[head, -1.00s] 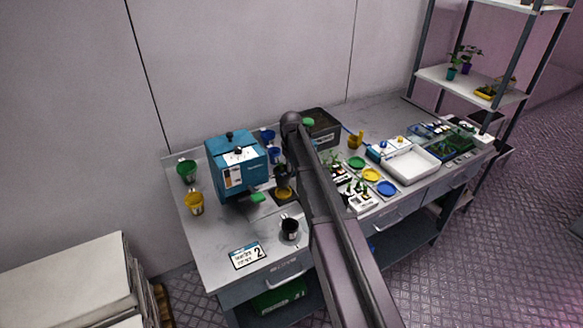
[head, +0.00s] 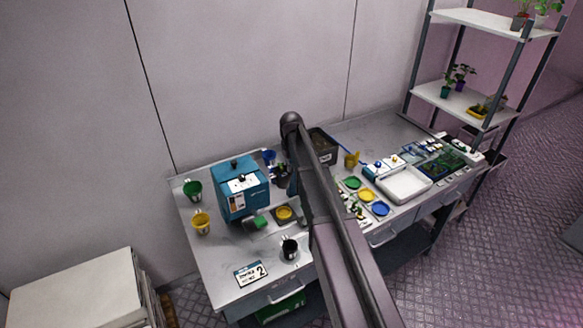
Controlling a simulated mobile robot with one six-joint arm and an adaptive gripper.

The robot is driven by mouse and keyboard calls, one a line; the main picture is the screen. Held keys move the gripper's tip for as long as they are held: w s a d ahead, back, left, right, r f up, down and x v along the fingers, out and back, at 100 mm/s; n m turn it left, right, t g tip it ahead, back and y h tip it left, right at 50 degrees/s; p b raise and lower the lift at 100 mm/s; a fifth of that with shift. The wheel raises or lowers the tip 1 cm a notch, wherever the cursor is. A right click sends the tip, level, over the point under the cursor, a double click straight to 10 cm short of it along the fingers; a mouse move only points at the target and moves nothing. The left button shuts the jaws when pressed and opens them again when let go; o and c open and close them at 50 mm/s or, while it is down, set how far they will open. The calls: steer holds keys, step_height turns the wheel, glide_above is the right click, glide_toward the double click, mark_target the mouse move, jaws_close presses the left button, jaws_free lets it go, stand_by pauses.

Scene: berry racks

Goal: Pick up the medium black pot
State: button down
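A small black pot (head: 290,249) stands upright near the front edge of the grey workbench (head: 215,262), right of a white sign with a "2". I cannot judge its size class for certain. My arm hides the middle of the bench.
The teal box (head: 242,190), a green pot (head: 193,190) and a yellow pot (head: 201,222) stand at left. A yellow disc (head: 284,213) lies beyond the black pot. A dark crate (head: 323,148) and white tray (head: 405,185) are right of my arm.

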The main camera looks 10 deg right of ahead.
step_height(320, 180, up, 11)
steer(key=p, duration=1)
stand_by(0.4)
